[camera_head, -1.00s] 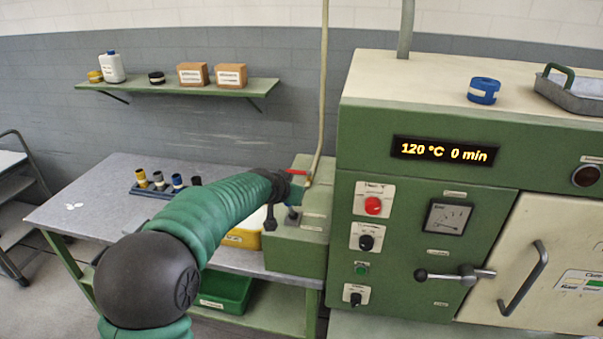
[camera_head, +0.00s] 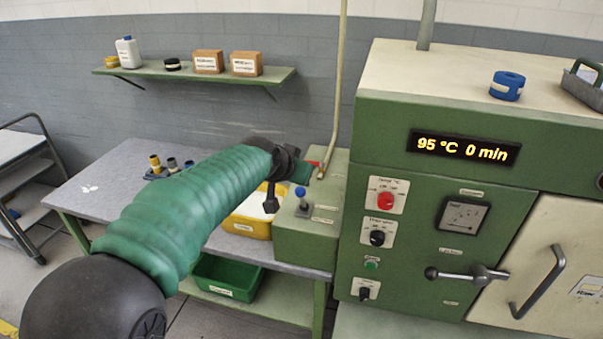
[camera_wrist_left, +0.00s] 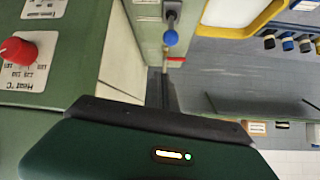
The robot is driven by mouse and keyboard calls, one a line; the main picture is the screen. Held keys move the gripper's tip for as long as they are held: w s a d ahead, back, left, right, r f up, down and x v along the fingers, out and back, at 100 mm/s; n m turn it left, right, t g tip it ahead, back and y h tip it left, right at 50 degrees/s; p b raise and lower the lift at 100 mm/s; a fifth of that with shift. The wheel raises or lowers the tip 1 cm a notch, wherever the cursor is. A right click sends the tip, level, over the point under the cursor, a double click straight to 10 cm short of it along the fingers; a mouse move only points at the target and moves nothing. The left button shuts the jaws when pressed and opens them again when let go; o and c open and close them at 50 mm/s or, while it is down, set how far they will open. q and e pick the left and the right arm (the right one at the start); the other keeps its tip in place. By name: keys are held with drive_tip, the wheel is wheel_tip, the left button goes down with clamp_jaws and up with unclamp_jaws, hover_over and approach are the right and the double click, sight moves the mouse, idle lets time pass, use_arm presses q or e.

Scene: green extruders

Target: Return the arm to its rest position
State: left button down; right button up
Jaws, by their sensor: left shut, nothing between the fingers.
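My left arm, in a ribbed green sleeve (camera_head: 185,210), reaches across the head view from the lower left to the grey bench. Its black wrist is beside the green box with the blue-knobbed lever (camera_head: 301,193), left of the oven's control panel. In the left wrist view, the dark fingers of my left gripper (camera_wrist_left: 160,88) are shut and empty. The blue knob (camera_wrist_left: 171,37) shows ahead of them there, and the red dial (camera_wrist_left: 17,51) is at the left. In the head view the fingers are hard to make out. My right gripper is not in view.
The green oven (camera_head: 450,110) stands at the right, its display (camera_head: 465,147) reading 95 °C and 0 min. A yellow tray (camera_head: 247,226) and small containers (camera_head: 172,165) are on the bench. A green bin (camera_head: 225,280) is below. A wall shelf (camera_head: 200,73) holds boxes and bottles.

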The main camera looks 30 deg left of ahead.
use_arm(q)
drive_tip(key=s+d+f+g, duration=0.1)
drive_tip(key=s+d+f, duration=0.25)
drive_tip(key=f, duration=0.25)
drive_tip(key=s+d+f+g+h, duration=0.1)
drive_tip(key=s+d+f+g, duration=0.15)
drive_tip(key=s+f, duration=0.3)
drive_tip(key=s+d+f+g, duration=0.1)
drive_tip(key=s+d+f, duration=0.2)
drive_tip(key=f, duration=0.3)
drive_tip(key=s+d+f+g, duration=0.3)
drive_tip(key=s+f, duration=0.6)
drive_tip(key=s, duration=0.4)
drive_tip(key=shift+s+d+h, duration=0.2)
drive_tip(key=shift+d+h, duration=0.1)
drive_tip(key=shift+d, duration=0.05)
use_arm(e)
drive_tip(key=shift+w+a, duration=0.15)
